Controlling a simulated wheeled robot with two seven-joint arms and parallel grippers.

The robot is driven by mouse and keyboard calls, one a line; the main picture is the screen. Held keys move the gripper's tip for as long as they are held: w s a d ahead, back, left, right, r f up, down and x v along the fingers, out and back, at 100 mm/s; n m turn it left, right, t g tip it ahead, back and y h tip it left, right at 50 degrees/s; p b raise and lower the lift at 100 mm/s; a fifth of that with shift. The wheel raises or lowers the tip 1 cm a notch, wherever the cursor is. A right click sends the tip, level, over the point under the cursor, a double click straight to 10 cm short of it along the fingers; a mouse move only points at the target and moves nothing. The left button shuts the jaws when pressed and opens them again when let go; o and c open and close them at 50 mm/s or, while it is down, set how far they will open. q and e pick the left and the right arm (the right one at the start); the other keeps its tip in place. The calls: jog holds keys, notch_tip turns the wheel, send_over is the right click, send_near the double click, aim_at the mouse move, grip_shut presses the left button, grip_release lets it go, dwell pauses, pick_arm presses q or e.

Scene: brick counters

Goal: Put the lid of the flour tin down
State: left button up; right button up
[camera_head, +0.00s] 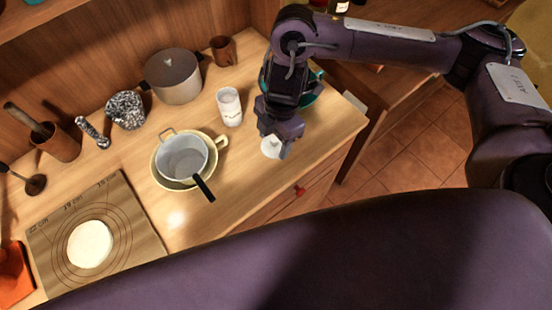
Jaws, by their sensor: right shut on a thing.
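The flour tin appears to be the white cylinder (231,112) with faint markings, standing upright on the wooden counter. My right gripper (276,143) points down over the counter's right part, to the right of the tin. It is shut on a small white round thing, which looks like the tin's lid (268,149). The fingers hide part of the lid. I cannot tell whether the lid touches the counter. My left gripper is not in view.
A sieve (183,160) rests in a yellow bowl (156,168) left of the lid. A teal bowl (314,91) stands behind my right gripper. A grey pot (173,77) stands at the back. Dough (91,244) lies on a mat (135,211). Bare counter lies in front of the gripper.

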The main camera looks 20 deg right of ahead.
send_over(273, 168)
jog(key=f, duration=0.4)
jog(key=f+b, duration=0.1)
jog(key=f, duration=0.2)
jog(key=shift+d, duration=0.25)
notch_tip(273, 168, down, 4)
jog(key=shift+f, duration=0.25)
jog(key=shift+f, duration=0.1)
jog(key=o, duration=0.9)
jog(key=shift+o, duration=0.2)
jog(key=r, duration=0.4)
jog(key=d+r, duration=0.1)
jog(key=r, duration=0.7)
jog(key=shift+w+d+r, duration=0.1)
jog(key=shift+w+d, duration=0.2)
jog(key=shift+d, duration=0.05)
